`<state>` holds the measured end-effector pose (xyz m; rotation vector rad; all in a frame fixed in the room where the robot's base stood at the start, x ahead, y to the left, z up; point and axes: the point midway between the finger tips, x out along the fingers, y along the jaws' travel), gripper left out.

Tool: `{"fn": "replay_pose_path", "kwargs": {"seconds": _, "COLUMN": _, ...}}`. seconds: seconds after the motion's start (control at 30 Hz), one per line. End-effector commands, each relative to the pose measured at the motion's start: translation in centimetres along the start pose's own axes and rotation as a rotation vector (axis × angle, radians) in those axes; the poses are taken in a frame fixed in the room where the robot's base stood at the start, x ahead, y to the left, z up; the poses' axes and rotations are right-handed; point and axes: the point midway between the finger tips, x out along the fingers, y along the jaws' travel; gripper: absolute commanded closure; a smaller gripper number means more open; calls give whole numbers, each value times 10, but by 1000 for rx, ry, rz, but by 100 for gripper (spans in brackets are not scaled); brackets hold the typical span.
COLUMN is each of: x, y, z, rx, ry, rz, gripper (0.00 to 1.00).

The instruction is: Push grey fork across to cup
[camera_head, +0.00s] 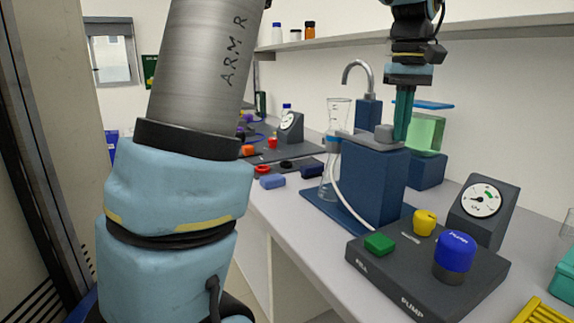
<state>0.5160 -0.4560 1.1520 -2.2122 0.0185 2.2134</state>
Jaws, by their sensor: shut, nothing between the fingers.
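A grey flat piece with a small raised knob, which looks like the grey fork (362,143), lies on top of a dark blue block (374,185). My gripper (401,138) points straight down with its teal fingers together, empty, at the right end of the grey piece by the knob. I cannot tell whether the fingertips touch it. A clear conical glass vessel (337,112) with a blue band stands left of the block. A pale green translucent container (427,132) stands behind and right of my gripper. I cannot tell which of these is the cup.
A control box (400,272) with green, yellow and blue knobs sits in front, with a dial gauge (481,200) behind it. A curved tap (358,72) rises behind the block. A pale tube (350,205) loops beside the glass.

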Motion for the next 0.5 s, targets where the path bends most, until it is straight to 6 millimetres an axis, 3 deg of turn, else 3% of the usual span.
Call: {"fn": "replay_pose_path", "kwargs": {"seconds": 0.5, "x": -1, "y": -7, "z": -13, "rx": -1, "ry": 1, "rz": 1, "gripper": 100}}
